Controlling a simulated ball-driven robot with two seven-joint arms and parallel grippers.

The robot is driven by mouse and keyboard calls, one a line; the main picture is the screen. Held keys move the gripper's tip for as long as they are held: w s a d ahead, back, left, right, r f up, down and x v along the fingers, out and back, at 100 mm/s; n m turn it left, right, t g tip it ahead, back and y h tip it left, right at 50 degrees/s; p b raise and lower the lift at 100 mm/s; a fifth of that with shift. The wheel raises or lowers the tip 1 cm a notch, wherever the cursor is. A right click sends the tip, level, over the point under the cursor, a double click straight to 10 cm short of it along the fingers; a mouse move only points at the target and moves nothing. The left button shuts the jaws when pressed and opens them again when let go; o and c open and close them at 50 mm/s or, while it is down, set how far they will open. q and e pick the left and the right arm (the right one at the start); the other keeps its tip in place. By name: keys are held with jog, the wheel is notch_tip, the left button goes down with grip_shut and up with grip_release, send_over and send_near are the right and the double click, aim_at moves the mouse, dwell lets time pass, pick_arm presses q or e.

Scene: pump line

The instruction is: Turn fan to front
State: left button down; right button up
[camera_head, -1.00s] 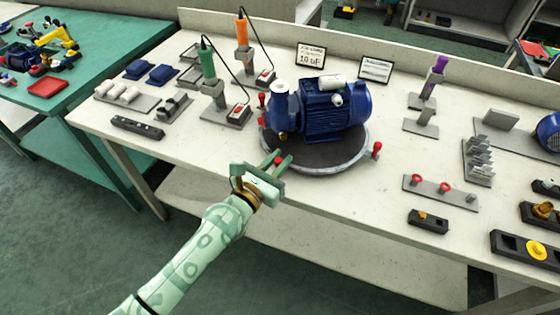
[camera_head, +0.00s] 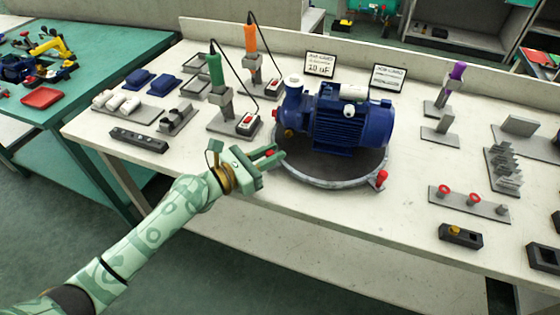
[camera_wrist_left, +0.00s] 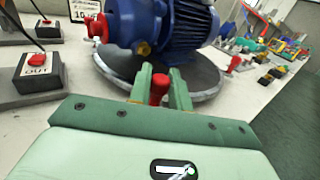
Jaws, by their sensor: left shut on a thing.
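A blue motor pump (camera_head: 350,125) sits on a round dark turntable (camera_head: 325,182) with a grey rim. The pump's round white-topped inlet (camera_head: 294,82) is at the left and its finned motor body extends right. My left gripper (camera_head: 270,154) is at the turntable's front-left rim, shut on a red knob, which shows between the fingers in the left wrist view (camera_wrist_left: 159,88). Another red knob (camera_head: 382,178) stands on the rim at front right. The motor's far right end faces away and is hard to see. My right gripper is not in view.
Green- and orange-handled tools (camera_head: 215,72) stand in holders behind left, with a red-button box (camera_head: 248,122) near the turntable. Two cards (camera_head: 320,64) stand behind the pump. A grey plate with red rings (camera_head: 468,203) lies right. The table front edge is close.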

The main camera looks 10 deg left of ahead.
pick_arm(q)
jog(key=w+a, duration=0.1)
jog(key=w+a+b, duration=0.1)
jog(key=shift+w+f, duration=0.15)
jog(key=shift+w, duration=0.15)
jog(key=shift+w+a+b, duration=0.35)
jog(key=shift+w+b, duration=0.1)
jog(key=shift+w, duration=0.25)
jog(key=shift+w+a+b, duration=0.35)
jog(key=shift+w+b, duration=0.1)
jog(key=shift+w, duration=0.2)
jog(key=shift+w+a+b, duration=0.25)
jog(key=shift+w+b, duration=0.1)
jog(key=shift+w, duration=0.4)
jog(key=shift+w+a+b, duration=0.2)
jog(key=shift+w+b, duration=0.1)
jog(key=shift+w, duration=0.45)
jog(key=shift+w+a, duration=0.15)
jog(key=shift+w, duration=0.4)
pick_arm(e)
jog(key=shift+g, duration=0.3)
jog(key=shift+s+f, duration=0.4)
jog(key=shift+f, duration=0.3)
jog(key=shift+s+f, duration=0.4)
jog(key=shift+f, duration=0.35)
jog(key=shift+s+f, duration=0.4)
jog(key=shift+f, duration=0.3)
pick_arm(q)
jog(key=shift+w+b, duration=0.1)
jog(key=shift+b, duration=0.2)
